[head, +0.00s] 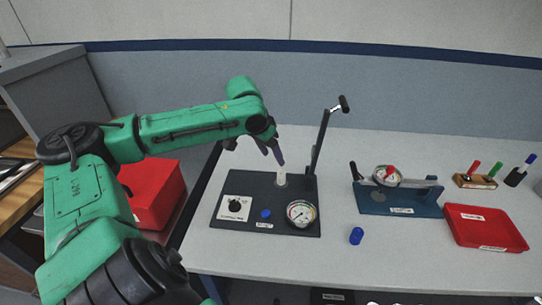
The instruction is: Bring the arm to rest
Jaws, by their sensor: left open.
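My left arm, green with black joints, reaches in from the left over the table. Its left gripper (272,154) is open, with dark fingers pointing down. It appears just above a dark test fixture (235,188) near a pale upright cylinder (281,178). Nothing shows held between the fingers, though the view is small; I cannot tell whether they touch the cylinder. My right gripper is not in view.
The fixture carries a gauge (301,213) and an upright lever (320,140). A blue cap (356,236) lies on the table. A blue gauge stand (408,205), red tray (462,238) and marker holders stand right. A red bin (155,185) is left.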

